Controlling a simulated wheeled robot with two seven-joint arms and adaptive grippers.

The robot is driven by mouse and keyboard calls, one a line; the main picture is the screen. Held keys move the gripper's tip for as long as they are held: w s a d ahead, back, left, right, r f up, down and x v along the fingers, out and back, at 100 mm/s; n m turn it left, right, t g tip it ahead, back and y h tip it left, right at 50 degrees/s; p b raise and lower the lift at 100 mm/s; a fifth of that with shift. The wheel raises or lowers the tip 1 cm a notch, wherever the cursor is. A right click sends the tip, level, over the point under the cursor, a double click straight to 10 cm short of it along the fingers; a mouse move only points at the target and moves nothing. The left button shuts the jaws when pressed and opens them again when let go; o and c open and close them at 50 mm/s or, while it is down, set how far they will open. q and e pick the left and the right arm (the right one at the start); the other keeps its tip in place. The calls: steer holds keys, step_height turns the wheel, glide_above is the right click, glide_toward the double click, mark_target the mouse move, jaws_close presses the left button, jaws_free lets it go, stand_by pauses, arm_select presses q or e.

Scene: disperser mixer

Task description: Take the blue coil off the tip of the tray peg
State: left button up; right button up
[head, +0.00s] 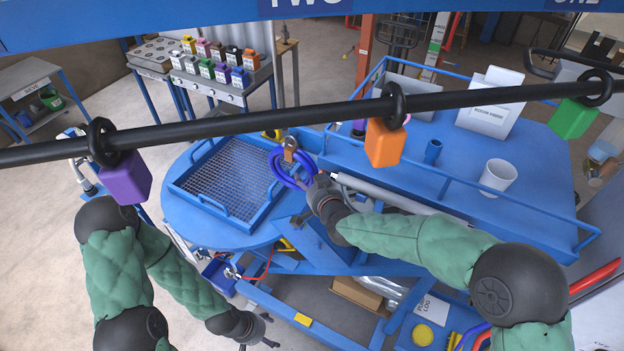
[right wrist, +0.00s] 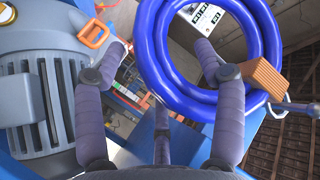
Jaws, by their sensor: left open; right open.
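The blue coil (head: 283,178) hangs by a tan strap (head: 290,152) at the right edge of the mesh tray (head: 180,190) in the head view. In the right wrist view the coil (right wrist: 150,52) is a large double ring, with the strap (right wrist: 265,80) at its lower right. A grey rod, seemingly the peg (right wrist: 303,106), reaches the strap. My right gripper (head: 318,188) is open at the coil's right side. In its wrist view one finger's tip shows inside the ring's opening; contact is unclear. My left gripper (head: 258,337) is open and empty, low down, away from the coil.
A black bar (head: 250,124) with purple, orange and green blocks crosses in front. A grey-blue motor (right wrist: 30,90) fills the left of the right wrist view.

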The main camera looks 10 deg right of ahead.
steer(key=shift+w, duration=0.1)
jaws_close()
steer(key=c, duration=1)
jaws_free()
jaws_close()
steer(key=shift+r, duration=0.1)
steer(key=shift+w+r, duration=0.2)
steer(key=shift+r, duration=0.05)
steer(key=shift+r+p, duration=0.4)
steer(key=shift+r, duration=0.05)
